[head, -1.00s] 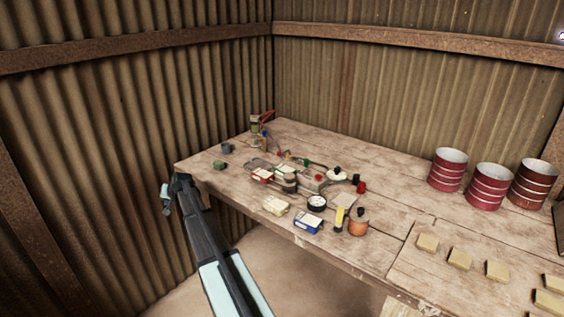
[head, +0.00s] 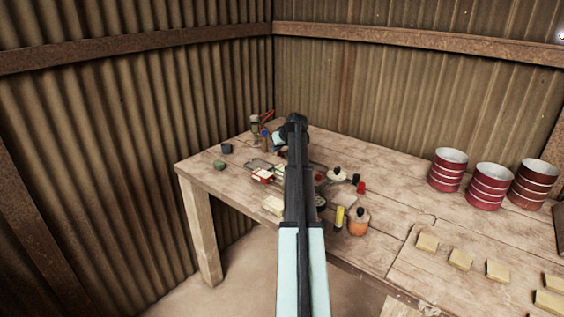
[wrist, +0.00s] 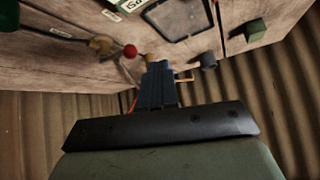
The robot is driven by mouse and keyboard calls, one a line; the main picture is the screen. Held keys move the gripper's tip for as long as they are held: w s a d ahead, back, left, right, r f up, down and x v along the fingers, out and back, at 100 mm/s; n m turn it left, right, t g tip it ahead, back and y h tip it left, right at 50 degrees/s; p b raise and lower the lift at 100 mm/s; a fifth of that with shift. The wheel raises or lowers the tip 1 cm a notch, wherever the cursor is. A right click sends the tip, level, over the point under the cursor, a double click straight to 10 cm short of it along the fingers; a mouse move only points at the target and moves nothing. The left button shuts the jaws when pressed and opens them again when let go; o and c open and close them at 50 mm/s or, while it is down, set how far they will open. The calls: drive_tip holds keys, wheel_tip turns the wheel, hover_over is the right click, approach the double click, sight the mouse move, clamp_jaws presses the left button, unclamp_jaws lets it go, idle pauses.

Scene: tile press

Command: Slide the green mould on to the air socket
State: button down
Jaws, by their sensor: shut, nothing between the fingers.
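A small green block (head: 219,164), which looks like the green mould, sits near the table's left edge. It also shows at the upper right of the wrist view (wrist: 255,31). My gripper (wrist: 157,66) is shut and empty, pointing over the table in the wrist view. In the head view my gripper (head: 296,121) is at the far end of my arm, above the back of the table and well right of the green block. A brass fitting (wrist: 101,44) on a dark line, beside a red ball, shows in the wrist view. I cannot tell whether it is the air socket.
My arm hides the middle of the cluttered table (head: 385,175). A dark grey cup-like piece (head: 227,148) stands near the green block. An orange pot (head: 358,222) and a yellow object (head: 339,218) stand at the front. Red-banded cans (head: 447,170) stand at the right. Corrugated walls close the corner.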

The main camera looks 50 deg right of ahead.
sight(281, 167)
drive_tip(key=s+f+n+g+y, duration=0.1)
drive_tip(key=s+g, duration=0.1)
drive_tip(key=s, duration=0.3)
drive_tip(key=s+f+n+g, duration=0.2)
drive_tip(key=s, duration=0.3)
drive_tip(key=s+f+n+g+y, duration=0.1)
drive_tip(key=s+g, duration=0.1)
drive_tip(key=s, duration=0.3)
drive_tip(key=shift+a+f+n+y, duration=0.15)
drive_tip(key=shift+f+n+y, duration=0.15)
drive_tip(key=shift+f, duration=0.05)
drive_tip(key=w, duration=1.2)
drive_tip(key=shift+f, duration=0.8)
drive_tip(key=shift+s+a+f, duration=0.1)
